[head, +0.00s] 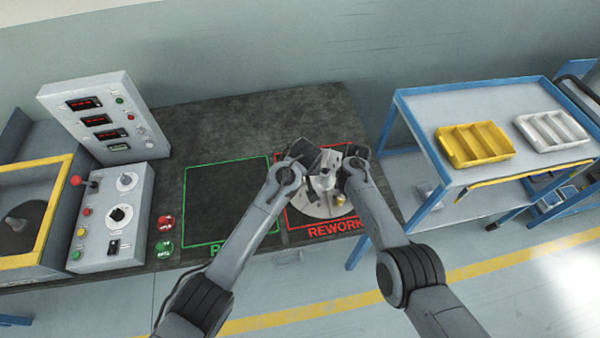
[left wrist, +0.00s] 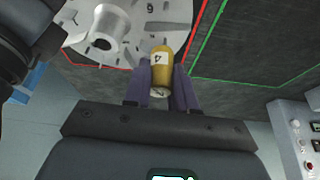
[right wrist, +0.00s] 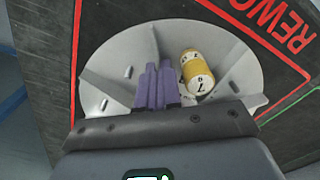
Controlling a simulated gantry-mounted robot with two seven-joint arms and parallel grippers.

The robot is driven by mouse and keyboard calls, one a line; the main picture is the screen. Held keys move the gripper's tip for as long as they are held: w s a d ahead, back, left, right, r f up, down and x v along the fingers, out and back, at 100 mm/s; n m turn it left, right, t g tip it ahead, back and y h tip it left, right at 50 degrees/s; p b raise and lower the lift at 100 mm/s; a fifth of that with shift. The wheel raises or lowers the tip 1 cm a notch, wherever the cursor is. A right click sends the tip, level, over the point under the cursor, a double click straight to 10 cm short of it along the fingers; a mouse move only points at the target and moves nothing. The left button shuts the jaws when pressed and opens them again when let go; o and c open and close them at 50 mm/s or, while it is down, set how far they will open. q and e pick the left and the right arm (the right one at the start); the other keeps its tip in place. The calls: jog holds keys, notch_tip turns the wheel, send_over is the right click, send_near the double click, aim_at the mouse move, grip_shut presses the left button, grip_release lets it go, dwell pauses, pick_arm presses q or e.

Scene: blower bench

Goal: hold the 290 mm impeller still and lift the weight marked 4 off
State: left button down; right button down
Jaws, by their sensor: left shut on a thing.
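A green-outlined area (head: 225,205) of the bench is clear, left of the red one. A control box (head: 112,215) stands farther left. At right, a blue-framed cart (head: 450,105) carries a yellow tray (head: 475,160) and a white tray (head: 570,145).

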pick_arm(q)
jog(key=shift+r, duration=1.8)
pick_arm(e)
jog(key=shift+s+d+f, duration=0.15)
jog(key=shift+f, duration=0.2)
jog(key=c, duration=1.2)
grip_release()
jog(key=shift+r, duration=0.2)
jog(key=shift+c, duration=0.2)
jog(key=shift+r, duration=0.15)
